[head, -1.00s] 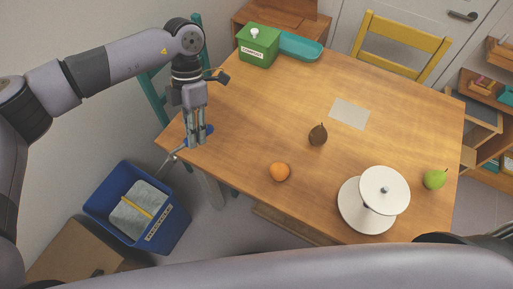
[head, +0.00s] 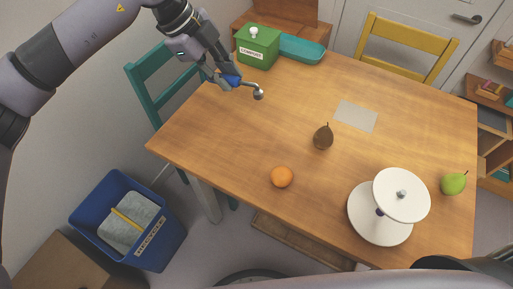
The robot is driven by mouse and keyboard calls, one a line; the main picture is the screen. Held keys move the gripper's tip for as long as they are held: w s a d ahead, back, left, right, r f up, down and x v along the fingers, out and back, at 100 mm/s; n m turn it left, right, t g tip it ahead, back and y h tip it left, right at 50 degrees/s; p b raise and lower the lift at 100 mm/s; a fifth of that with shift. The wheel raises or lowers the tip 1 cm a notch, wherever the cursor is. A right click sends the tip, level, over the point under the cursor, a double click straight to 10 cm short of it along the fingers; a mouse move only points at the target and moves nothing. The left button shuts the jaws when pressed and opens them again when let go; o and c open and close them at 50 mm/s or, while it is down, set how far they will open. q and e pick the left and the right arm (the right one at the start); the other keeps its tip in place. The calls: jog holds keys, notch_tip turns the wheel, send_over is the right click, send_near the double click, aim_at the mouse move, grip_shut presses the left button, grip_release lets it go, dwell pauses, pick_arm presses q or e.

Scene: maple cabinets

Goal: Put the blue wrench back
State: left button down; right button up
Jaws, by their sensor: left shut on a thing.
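My left gripper (head: 226,80) is shut on the blue wrench (head: 235,82), above the back left part of the wooden table. The blue handle is partly hidden by the fingers. A bent grey metal end with a rounded tip sticks out to the right, over the tabletop. I cannot tell the exact height of the wrench above the table. My right gripper is not in view.
On the table (head: 230,150) are a green compost bin (head: 258,47), teal tray (head: 302,50), grey sheet (head: 356,116), dark pear (head: 323,138), orange (head: 282,176), white tiered stand (head: 380,222) and green pear (head: 453,184). A blue recycling bin (head: 165,245) stands on the floor at left.

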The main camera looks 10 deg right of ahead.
pick_arm(q)
jog(key=shift+f, duration=0.35)
notch_tip(320, 180, down, 16)
jog(key=shift+r+p, duration=0.15)
jog(key=shift+p, duration=0.35)
notch_tip(320, 180, down, 3)
jog(key=shift+f+p, duration=0.1)
jog(key=shift+p, duration=0.4)
jog(key=c, duration=1.5)
grip_release()
jog(key=shift+f, duration=0.1)
jog(key=shift+o, duration=0.2)
